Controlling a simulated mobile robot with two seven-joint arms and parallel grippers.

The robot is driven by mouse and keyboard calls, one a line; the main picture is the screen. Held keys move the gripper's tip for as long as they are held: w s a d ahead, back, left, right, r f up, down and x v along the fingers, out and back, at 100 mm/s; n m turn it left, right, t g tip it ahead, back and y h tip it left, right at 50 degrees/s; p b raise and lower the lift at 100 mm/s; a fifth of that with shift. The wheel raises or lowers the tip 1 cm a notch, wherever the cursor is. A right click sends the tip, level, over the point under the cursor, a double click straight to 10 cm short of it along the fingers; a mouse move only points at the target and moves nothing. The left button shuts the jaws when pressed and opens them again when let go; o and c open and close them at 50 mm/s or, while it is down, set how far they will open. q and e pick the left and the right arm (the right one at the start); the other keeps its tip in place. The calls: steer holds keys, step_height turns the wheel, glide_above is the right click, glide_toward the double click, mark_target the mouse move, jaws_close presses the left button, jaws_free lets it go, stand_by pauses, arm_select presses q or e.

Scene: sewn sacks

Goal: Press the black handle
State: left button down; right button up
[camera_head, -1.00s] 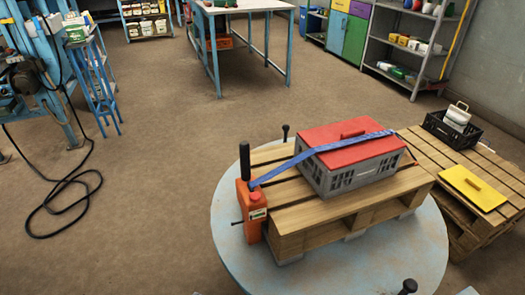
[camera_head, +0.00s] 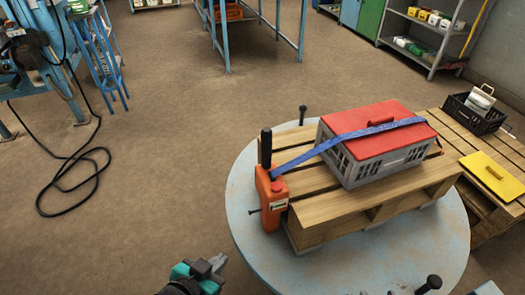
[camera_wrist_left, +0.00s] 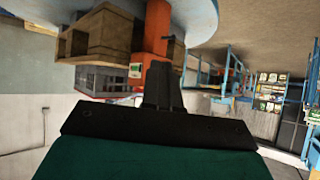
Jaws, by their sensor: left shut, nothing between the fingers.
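The black handle (camera_head: 266,148) stands upright on top of an orange device (camera_head: 272,197) at the left end of a wooden pallet. A blue strap (camera_head: 340,142) runs from the device over a grey crate with a red lid (camera_head: 374,130). My left gripper (camera_head: 218,262) is at the bottom of the head view, shut and empty, below and left of the orange device and apart from it. In the left wrist view, turned over, the shut fingers (camera_wrist_left: 160,85) show in front of the orange device (camera_wrist_left: 156,35). My right gripper is not in view.
The pallet (camera_head: 330,220) rests on a round pale blue table (camera_head: 245,222) with black knobs around its edge. A second pallet on the right carries a yellow lid (camera_head: 493,176) and a black crate (camera_head: 475,115). The floor left of the table is clear except for a black cable (camera_head: 75,165).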

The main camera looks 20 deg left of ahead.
mark_target(266, 149)
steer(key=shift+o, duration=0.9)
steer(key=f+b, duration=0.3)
steer(key=b, duration=0.1)
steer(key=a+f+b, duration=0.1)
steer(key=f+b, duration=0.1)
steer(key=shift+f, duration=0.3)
arm_select(q)
steer(key=w+d+r+m+t+h+b, duration=0.2)
steer(key=w+r+m+t+h+b, duration=0.2)
steer(key=w+r+m, duration=0.7)
step_height(266, 149, up, 2)
steer(key=m+t+b, duration=0.2)
steer(key=m, duration=0.6)
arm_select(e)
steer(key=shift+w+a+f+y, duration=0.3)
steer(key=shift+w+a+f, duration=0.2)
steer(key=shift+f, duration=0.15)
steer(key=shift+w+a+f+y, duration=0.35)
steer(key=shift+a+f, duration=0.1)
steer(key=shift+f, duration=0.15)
arm_select(q)
steer(key=shift+w, duration=0.15)
